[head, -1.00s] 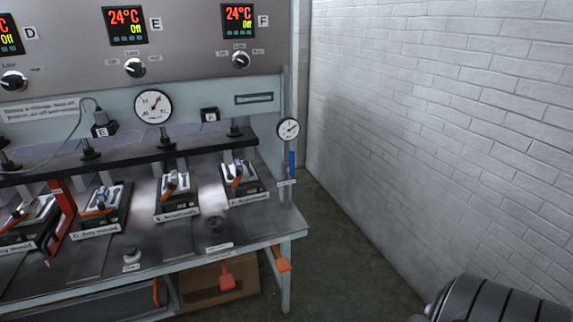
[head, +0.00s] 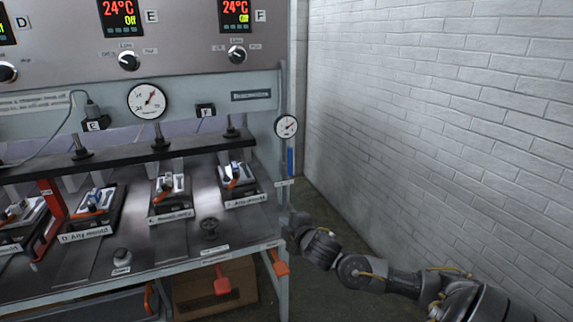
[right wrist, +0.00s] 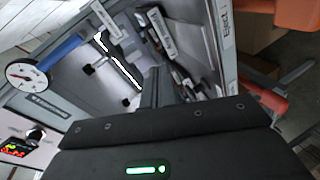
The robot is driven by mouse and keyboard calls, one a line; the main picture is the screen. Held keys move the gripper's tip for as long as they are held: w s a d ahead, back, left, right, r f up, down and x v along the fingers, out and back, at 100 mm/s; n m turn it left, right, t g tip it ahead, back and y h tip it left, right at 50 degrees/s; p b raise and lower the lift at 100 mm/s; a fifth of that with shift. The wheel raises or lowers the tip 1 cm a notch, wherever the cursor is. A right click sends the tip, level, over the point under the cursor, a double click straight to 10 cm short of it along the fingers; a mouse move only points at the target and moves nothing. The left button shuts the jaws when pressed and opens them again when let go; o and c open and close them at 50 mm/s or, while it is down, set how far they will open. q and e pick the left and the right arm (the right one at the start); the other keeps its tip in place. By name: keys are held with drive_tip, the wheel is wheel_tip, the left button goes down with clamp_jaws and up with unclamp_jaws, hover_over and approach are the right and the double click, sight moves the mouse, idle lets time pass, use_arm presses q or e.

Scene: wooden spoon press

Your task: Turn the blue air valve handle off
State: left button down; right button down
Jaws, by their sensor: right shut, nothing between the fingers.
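The blue air valve handle (head: 290,162) hangs vertically below a small round gauge (head: 287,126) on the right post of the press bench. In the right wrist view the blue handle (right wrist: 62,50) lies slanted at the upper left, beside the gauge (right wrist: 26,75). My right gripper (head: 292,222) is shut and empty near the bench's right front corner. It is below the blue handle in the head picture and apart from it. My left gripper is not in view.
A white brick wall (head: 440,110) runs along the right. An orange handle (head: 278,262) sticks out at the bench's front right leg, just below my right gripper. A red pedal-like part (head: 222,286) is under the bench. Several moulds stand on the bench top (head: 185,240).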

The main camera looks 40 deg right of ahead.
sight(289, 160)
drive_tip(key=w+d+r+n+t, duration=0.1)
drive_tip(key=d+r, duration=0.1)
drive_tip(key=r, duration=0.5)
drive_tip(key=w+d+r+n+t, duration=0.1)
drive_tip(key=r+n+t, duration=0.1)
drive_tip(key=r, duration=0.4)
drive_tip(key=shift+w+d+r+n, duration=0.25)
drive_tip(key=shift+d+r+n, duration=0.05)
drive_tip(key=shift+d+r, duration=0.1)
drive_tip(key=w+d+p, duration=0.2)
drive_tip(key=w+p, duration=0.2)
drive_tip(key=w, duration=0.6)
drive_tip(key=s+d, duration=0.1)
drive_tip(key=s+d+p, duration=0.1)
drive_tip(key=d, duration=0.1)
drive_tip(key=shift+s+d, duration=0.1)
drive_tip(key=shift+d, duration=0.05)
